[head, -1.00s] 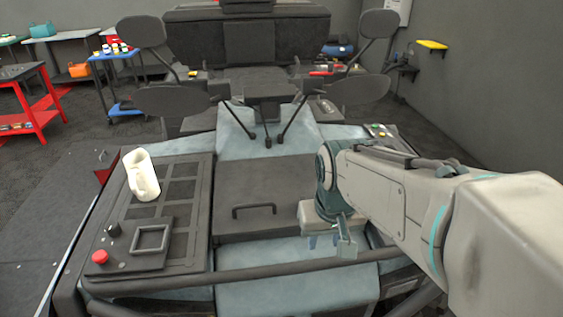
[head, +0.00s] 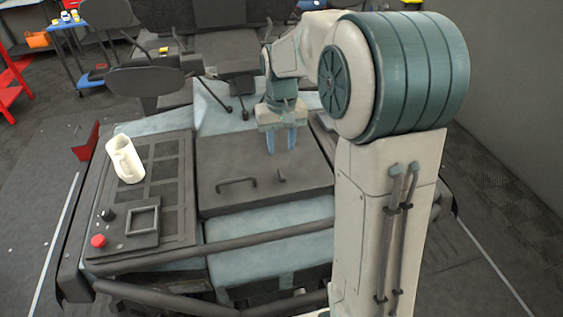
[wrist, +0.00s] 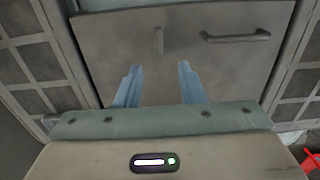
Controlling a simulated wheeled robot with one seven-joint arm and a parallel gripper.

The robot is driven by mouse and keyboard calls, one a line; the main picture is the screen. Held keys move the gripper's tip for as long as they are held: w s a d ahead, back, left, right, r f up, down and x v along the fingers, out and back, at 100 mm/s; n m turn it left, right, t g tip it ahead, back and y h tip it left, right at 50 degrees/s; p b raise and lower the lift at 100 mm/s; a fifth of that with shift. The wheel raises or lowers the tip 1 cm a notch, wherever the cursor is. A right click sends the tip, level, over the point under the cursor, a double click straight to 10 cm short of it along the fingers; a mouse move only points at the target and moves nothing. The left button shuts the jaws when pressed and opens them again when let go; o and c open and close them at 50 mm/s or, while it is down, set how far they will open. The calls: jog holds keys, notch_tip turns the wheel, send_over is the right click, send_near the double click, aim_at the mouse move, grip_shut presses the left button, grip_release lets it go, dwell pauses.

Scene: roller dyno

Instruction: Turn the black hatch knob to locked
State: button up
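The dark hatch cover (head: 225,160) lies closed in the middle of the machine. The small black hatch knob (head: 281,176) stands on it, right of the bar handle (head: 236,184). Its narrow grip lies roughly crosswise to the handle; it also shows in the wrist view (wrist: 158,40), beside the handle (wrist: 236,36). My gripper (head: 282,150) points down above the hatch, on the far side of the knob in the head view. Its two blue fingers (wrist: 159,75) are apart with nothing between them. I cannot see any lock marking.
A panel on the left bears a cream jug (head: 126,160), a black knob (head: 107,214), a red button (head: 98,241) and a square frame (head: 143,217). A dark tubular rail (head: 250,246) crosses the front. Thin levers (head: 226,97) rise behind the hatch.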

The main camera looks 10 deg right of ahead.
aim_at(281, 171)
notch_tip(281, 171, down, 9)
jog(key=shift+p, duration=0.5)
grip_shut()
